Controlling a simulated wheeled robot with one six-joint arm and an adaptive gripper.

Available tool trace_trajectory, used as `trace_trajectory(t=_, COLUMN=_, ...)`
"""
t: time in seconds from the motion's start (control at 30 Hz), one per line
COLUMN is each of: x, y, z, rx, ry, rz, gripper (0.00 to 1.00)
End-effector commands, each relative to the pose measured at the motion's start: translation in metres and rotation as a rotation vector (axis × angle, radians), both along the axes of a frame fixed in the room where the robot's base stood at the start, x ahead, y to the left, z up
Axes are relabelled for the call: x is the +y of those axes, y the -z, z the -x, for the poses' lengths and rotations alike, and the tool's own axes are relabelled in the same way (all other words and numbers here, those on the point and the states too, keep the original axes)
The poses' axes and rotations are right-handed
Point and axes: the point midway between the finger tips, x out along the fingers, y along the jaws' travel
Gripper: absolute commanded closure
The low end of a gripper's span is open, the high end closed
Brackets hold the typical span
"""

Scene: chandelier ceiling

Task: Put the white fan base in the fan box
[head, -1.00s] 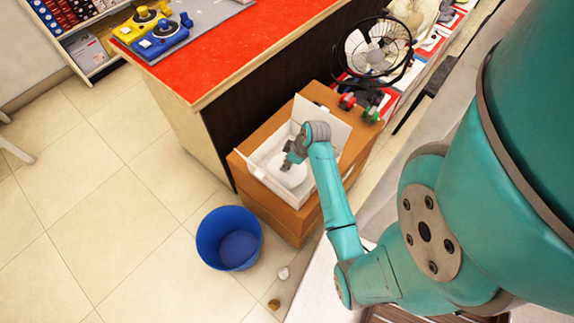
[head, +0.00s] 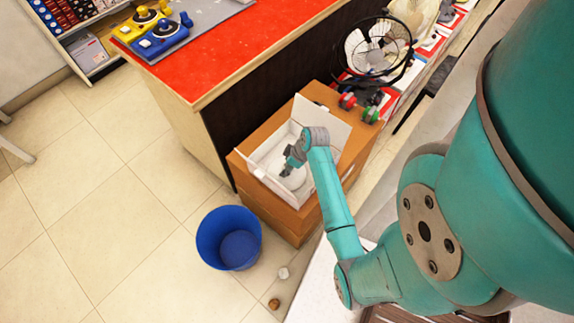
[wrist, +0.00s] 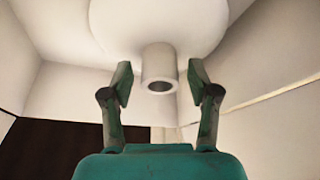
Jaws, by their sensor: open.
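The white fan base (wrist: 159,68) shows in the wrist view as a rounded white plate with a short hollow stem. The stem's open end lies between and slightly beyond my two fingertips, with a gap on both sides. My gripper (wrist: 158,82) is open. In the head view, my gripper (head: 289,165) is inside the white fan box (head: 327,125). The fan base (head: 289,183) lies in the box just under the gripper, partly hidden by it.
The brown cabinet (head: 262,213) stands beside a red-topped counter (head: 243,50). A blue bin (head: 229,238) and two small items are on the floor. A black fan (head: 373,50) and red and green rolls stand behind the box. Tiled floor is free at left.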

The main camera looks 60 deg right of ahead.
Motion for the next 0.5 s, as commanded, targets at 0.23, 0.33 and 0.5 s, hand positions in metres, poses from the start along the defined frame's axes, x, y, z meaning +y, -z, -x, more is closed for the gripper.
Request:
trace_trajectory(t=0.23, x=-0.002, y=-0.025, z=0.009, rx=-0.001, ry=0.001, rz=0.003, gripper=0.4)
trace_trajectory(t=0.33, x=-0.004, y=-0.044, z=0.017, rx=-0.002, ry=0.002, rz=0.003, gripper=0.4)
trace_trajectory(t=0.5, x=-0.005, y=-0.076, z=0.03, rx=-0.002, ry=0.002, rz=0.003, gripper=0.4)
